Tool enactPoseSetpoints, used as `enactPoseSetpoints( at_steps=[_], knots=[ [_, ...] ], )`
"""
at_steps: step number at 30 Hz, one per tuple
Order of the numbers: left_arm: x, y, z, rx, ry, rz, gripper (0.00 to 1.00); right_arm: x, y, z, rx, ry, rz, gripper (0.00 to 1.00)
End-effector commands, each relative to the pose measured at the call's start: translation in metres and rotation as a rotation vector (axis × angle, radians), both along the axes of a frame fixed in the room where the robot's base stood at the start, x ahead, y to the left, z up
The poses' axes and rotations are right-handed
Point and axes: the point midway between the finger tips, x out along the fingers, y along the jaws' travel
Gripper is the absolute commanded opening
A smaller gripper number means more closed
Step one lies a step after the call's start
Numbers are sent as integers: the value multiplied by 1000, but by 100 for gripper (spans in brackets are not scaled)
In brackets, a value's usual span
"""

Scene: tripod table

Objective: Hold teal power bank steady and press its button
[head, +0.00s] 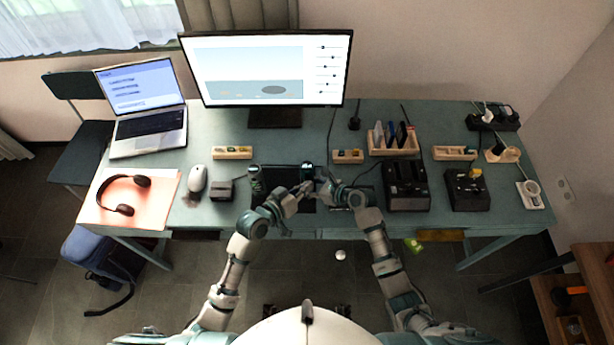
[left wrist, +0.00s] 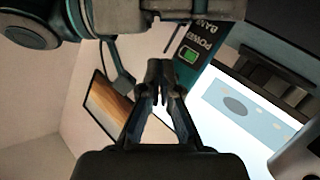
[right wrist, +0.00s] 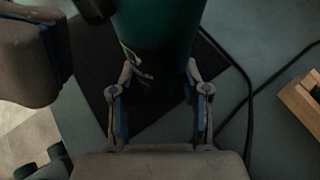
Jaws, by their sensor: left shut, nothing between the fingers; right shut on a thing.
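The teal power bank (left wrist: 205,40) shows in the left wrist view with "POWER BANK" lettering and a green battery display. In the right wrist view its teal body (right wrist: 158,25) stands between the fingers of my right gripper (right wrist: 157,95), which is shut on its darker part. In the head view it is small (head: 307,169), held above the desk mat by my right gripper (head: 322,184). My left gripper (head: 301,189) is shut and empty. Its fingertips (left wrist: 160,80) are beside the power bank in the left wrist view; I cannot tell whether they touch it.
The dark mat (head: 265,190) lies on the teal desk (head: 225,120) below the monitor (head: 265,68). Wooden trays (head: 348,156) and black chargers (head: 407,185) stand to the right. Cables run across the desk.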

Motion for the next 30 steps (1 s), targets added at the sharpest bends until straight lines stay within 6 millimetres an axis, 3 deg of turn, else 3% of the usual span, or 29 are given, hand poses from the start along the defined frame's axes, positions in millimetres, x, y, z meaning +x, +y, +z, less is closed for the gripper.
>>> enactPoseSetpoints(
  at_steps=[12,24,30],
  knots=[
    [-5,0,0,-1,0,-1,0,0,0,-1,0,3,0,26],
    [-44,-1,-1,0,1,-2,0,0,0,-1,0,3,0,26],
    [-53,-1,0,-1,0,-1,0,0,0,-1,0,3,0,26]
  ],
)
